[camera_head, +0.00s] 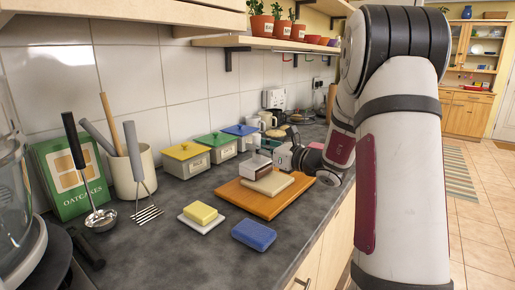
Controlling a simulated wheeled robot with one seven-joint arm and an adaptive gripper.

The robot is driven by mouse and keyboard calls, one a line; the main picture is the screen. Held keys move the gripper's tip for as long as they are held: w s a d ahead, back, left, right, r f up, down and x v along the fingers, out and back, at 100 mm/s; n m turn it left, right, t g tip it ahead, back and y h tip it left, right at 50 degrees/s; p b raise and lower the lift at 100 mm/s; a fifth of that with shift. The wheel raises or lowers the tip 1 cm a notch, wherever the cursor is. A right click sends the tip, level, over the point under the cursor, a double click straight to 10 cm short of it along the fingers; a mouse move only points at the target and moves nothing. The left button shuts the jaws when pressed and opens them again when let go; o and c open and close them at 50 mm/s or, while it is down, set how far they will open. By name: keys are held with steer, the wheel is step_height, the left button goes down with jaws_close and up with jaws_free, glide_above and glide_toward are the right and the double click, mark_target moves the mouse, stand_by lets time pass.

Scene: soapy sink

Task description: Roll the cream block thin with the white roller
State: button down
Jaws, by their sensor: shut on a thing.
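The cream block (268,184) lies flat on the orange-brown wooden board (247,200) on the dark counter. My gripper (274,161) is just above and behind the block, at the board's back. It is shut on a small white-and-brown thing (256,167), which sits over the block's back left part. I cannot tell whether this thing touches the block. Its shape is too small to tell whether it is the white roller, and no other white roller shows clearly. My fingers are partly hidden.
Lidded yellow, green and blue boxes (187,167) line the wall. A utensil pot (133,188) stands at left. Mugs are behind my gripper.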

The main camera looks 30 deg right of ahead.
mark_target(265, 170)
steer(key=shift+f+v, duration=0.15)
steer(key=shift+v, duration=0.6)
steer(key=shift+f+v, duration=0.15)
steer(key=shift+v, duration=0.6)
steer(key=shift+p+v, duration=0.5)
steer(key=shift+v, duration=2.6)
steer(key=shift+r, duration=0.1)
step_height(265, 170, up, 7)
steer(key=p, duration=0.5)
